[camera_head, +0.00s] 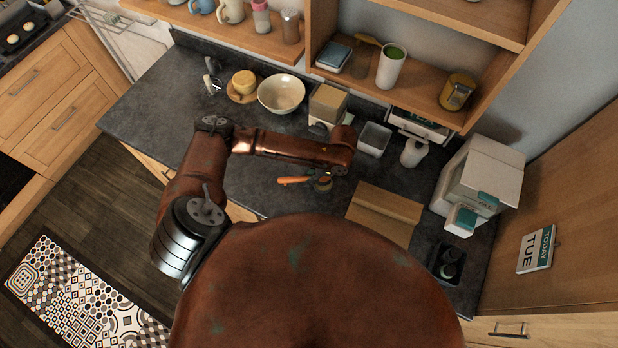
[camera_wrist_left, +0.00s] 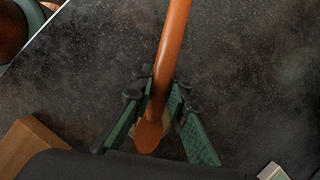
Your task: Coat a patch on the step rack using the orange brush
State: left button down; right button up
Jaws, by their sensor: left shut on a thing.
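The orange brush (camera_head: 294,180) lies low over the dark worktop in the head view, its handle pointing left. My left gripper (camera_head: 323,180) is shut on it at the handle's right end. In the left wrist view the orange handle (camera_wrist_left: 172,45) runs up from between the green finger pads of my left gripper (camera_wrist_left: 156,112). The brush's bristles are hidden. The step rack, seemingly the stepped wooden piece (camera_head: 388,208), stands on the worktop right of the gripper. A wooden corner, likely of the same rack (camera_wrist_left: 30,145), shows at lower left in the wrist view. My right gripper is out of view.
A bowl (camera_head: 282,94), a wooden box (camera_head: 327,103) and a clear container (camera_head: 374,139) stand along the back. The worktop (camera_head: 160,100) is clear at the left.

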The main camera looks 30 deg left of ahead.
aim_at(305, 177)
pick_arm(q)
jog(key=shift+f, duration=0.45)
dwell(0.3)
dwell(0.6)
jog(key=shift+p, duration=0.3)
dwell(0.8)
jog(key=shift+s+f, duration=0.1)
dwell(0.9)
notch_tip(305, 177, up, 5)
jog(key=p, duration=0.6)
jog(key=shift+r+p, duration=1.05)
jog(key=shift+r, duration=0.05)
